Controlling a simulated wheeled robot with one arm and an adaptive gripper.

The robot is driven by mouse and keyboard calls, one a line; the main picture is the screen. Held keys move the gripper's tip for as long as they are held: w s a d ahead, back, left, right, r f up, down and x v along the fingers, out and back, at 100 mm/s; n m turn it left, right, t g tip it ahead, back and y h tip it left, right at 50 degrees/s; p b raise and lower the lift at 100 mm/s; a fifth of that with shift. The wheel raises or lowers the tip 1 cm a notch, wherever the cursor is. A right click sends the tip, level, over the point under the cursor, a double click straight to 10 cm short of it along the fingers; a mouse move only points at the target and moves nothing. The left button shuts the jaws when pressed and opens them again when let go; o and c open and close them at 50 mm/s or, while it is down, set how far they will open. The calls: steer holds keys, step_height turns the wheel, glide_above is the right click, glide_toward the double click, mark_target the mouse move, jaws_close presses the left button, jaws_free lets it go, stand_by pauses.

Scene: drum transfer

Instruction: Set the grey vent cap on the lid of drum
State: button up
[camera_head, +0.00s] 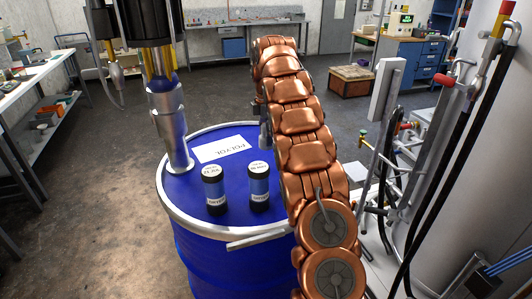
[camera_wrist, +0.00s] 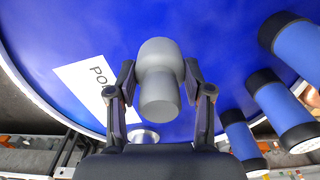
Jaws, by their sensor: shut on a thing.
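The grey vent cap (camera_wrist: 160,72) is between the two fingers of my gripper (camera_wrist: 158,82) in the wrist view; the gripper is shut on it. The cap has a rounded wide part and a narrower cylindrical part. Behind it is the blue lid of the drum (camera_head: 190,190), which also shows in the wrist view (camera_wrist: 215,40). I cannot tell whether the cap touches the lid. A round silver fitting (camera_wrist: 143,136) shows on the lid just below the cap in the wrist view. In the head view my copper arm hides most of the gripper.
Two black-and-blue cartridges (camera_head: 214,190) (camera_head: 259,186) stand on the lid; the wrist view shows three such cylinders at right. A silver pump tube (camera_head: 170,125) stands at the lid's left. A white POLYOL label (camera_head: 224,149) lies on the lid. Hoses (camera_head: 455,130) hang at right.

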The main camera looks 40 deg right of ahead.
mark_target(266, 149)
steer(key=shift+f, duration=1.05)
steer(key=shift+f+p, duration=0.1)
steer(key=shift+p, duration=0.25)
step_height(266, 149, down, 2)
steer(key=shift+s+p, duration=0.1)
steer(key=shift+p, duration=0.35)
steer(key=shift+f, duration=0.65)
steer(key=shift+f, duration=0.25)
steer(key=o, duration=1.2)
steer(key=shift+r, duration=0.1)
